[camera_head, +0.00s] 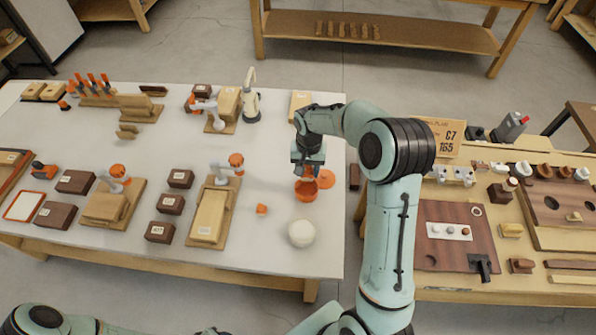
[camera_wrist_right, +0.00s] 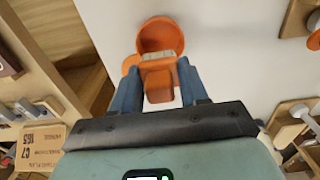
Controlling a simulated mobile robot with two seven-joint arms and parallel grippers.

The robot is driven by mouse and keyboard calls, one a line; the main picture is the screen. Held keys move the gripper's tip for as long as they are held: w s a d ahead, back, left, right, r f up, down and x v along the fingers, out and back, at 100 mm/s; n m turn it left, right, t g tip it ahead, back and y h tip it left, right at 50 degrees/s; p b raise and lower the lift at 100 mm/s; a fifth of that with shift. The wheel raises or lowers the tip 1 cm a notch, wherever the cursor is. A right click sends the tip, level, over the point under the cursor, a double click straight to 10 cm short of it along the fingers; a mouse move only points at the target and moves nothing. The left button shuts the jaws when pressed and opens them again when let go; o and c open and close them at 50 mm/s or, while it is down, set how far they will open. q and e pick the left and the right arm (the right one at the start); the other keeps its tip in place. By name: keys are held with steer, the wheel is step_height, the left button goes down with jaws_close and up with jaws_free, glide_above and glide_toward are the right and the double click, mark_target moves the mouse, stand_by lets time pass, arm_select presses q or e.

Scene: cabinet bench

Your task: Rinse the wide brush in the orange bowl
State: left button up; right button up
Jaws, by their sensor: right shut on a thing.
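The orange bowl (camera_head: 306,194) stands on the white table near its right end, and it also shows at the top of the right wrist view (camera_wrist_right: 168,24). My right gripper (camera_head: 308,170) is directly above and behind the bowl. In the right wrist view its two blue-grey fingers (camera_wrist_right: 160,84) are shut on the wide brush (camera_wrist_right: 158,86), which has an orange handle and a pale head end. The brush head overlaps the bowl's near rim in that view; I cannot tell how deep it reaches. My left gripper is out of view; only part of my left arm shows.
A flat orange disc (camera_head: 326,179) lies right beside the bowl. A white round pot (camera_head: 301,232) and a small orange piece (camera_head: 262,209) are in front. A wooden block stand (camera_head: 213,212) is to the left. A second wooden bench (camera_head: 515,286) is at the right.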

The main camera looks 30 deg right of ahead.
mark_target(307, 179)
steer(key=shift+s+f+b, duration=0.1)
steer(key=shift+f+b, duration=0.5)
steer(key=shift+f, duration=1.2)
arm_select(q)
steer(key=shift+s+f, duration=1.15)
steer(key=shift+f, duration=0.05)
arm_select(e)
steer(key=shift+f, duration=0.7)
arm_select(q)
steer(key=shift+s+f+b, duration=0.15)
steer(key=shift+b, duration=0.25)
arm_select(e)
steer(key=shift+f, duration=0.2)
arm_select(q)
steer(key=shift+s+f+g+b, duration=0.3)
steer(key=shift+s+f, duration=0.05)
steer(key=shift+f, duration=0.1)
arm_select(e)
steer(key=shift+f, duration=0.75)
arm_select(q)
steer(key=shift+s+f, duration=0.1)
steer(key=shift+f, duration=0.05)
arm_select(e)
steer(key=shift+f, duration=0.25)
arm_select(q)
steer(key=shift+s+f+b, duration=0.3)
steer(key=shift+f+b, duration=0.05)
steer(key=shift+b, duration=0.05)
arm_select(e)
steer(key=shift+f, duration=0.55)
